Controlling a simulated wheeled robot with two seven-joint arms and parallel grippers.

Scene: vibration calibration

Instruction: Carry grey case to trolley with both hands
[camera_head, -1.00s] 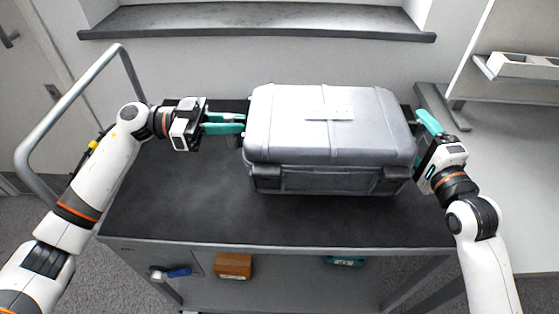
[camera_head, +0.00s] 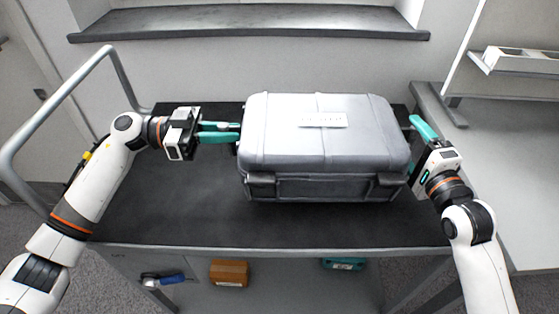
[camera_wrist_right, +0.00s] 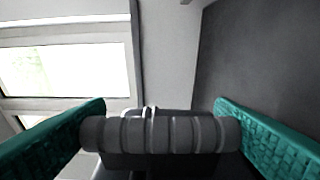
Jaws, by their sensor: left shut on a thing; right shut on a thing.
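The grey case (camera_head: 290,150) is upright over the dark top of the trolley (camera_head: 180,215), in the head view. I cannot tell whether its underside touches the top. My left gripper (camera_head: 238,132) is shut at the case's left end; the grip itself is hard to see. My right gripper (camera_head: 412,124) is at the case's right end. In the right wrist view its teal fingers stand on both sides of a dark ribbed handle (camera_wrist_right: 160,135), shut on it.
The trolley's push rail (camera_head: 60,105) rises at the left. A brown box (camera_head: 229,272), a blue-handled tool (camera_head: 170,278) and a teal item (camera_head: 343,264) are on the lower shelf. A window sill (camera_head: 250,22) is behind. A grey bench (camera_head: 500,190) stands at the right.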

